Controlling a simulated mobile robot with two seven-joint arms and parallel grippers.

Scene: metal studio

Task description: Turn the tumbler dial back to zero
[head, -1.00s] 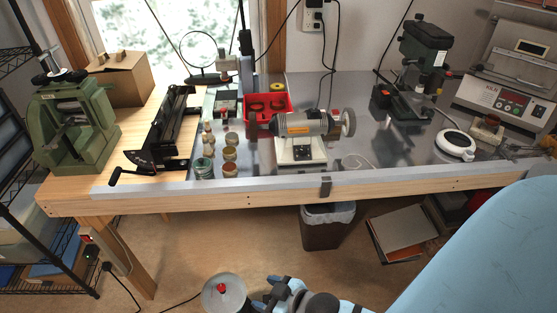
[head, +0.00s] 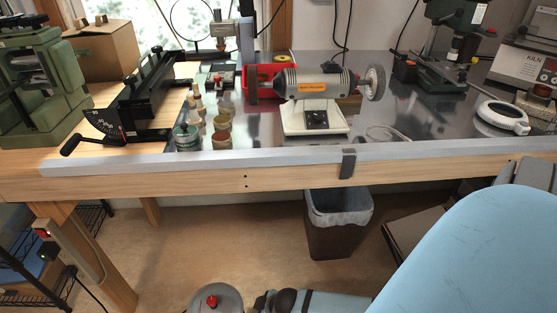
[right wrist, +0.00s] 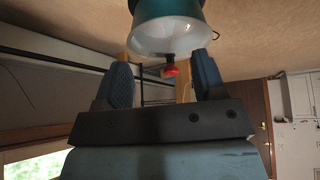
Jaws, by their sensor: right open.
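The tumbler (head: 214,299) is on the floor at the bottom of the head view, partly cut off. It has a round grey lid with a red knob (head: 212,301). In the right wrist view the tumbler (right wrist: 166,32) appears inverted, a teal body with a pale translucent lid and red knob (right wrist: 170,71). My right gripper (right wrist: 163,62) is open, its blue-padded fingers framing the lid and knob, apparently holding nothing. In the head view my right gripper (head: 260,300) is just right of the tumbler; contact cannot be told. I cannot make out the dial. My left gripper is out of view.
The workbench (head: 250,180) with a polishing motor (head: 318,82) spans the view behind the tumbler. A lined waste bin (head: 338,235) stands under it. A table leg (head: 90,255) with a red-switched socket (head: 42,233) is at left. The floor between is clear.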

